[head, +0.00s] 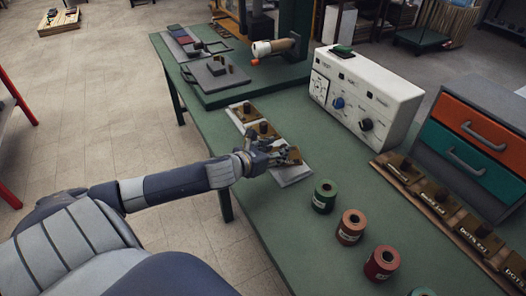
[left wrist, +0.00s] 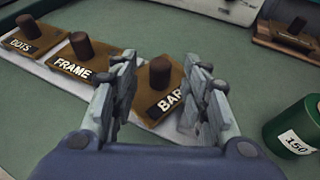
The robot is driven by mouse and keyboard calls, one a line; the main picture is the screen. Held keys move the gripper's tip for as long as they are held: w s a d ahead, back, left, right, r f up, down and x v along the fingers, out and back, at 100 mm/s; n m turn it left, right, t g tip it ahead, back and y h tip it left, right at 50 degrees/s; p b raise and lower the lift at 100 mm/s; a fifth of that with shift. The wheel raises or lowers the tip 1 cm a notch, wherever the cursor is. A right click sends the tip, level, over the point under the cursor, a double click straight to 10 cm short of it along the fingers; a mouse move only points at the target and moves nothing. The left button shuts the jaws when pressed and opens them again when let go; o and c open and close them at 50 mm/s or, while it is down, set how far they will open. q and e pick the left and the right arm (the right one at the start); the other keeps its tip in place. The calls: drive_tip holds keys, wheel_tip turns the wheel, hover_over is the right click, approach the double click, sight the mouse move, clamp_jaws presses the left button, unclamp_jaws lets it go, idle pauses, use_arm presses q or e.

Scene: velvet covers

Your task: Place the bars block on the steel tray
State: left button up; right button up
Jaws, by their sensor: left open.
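The bars block (left wrist: 168,100) is a brown plate with a dark upright knob and a label reading "BAR", partly covered by a finger. It lies at the near end of a pale strip (head: 292,176). My left gripper (head: 276,151) is open over this end. In the left wrist view its fingers (left wrist: 160,88) stand either side of the knob; I cannot tell if they touch it. A grey flat tray (head: 207,82), apparently the steel tray, lies farther back with a dark block and small brownish pieces on it. My right gripper is not in view.
The frame block (left wrist: 85,62) and dots block (left wrist: 32,42) share the strip. A green spool (head: 324,196) and reddish spools stand to the right. A white control box (head: 365,98), drawers (head: 470,130) and a wooden rack of blocks line the right side. Bare green tabletop lies between.

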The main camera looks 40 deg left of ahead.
use_arm(q)
drive_tip(key=v, duration=0.7)
idle(0.8)
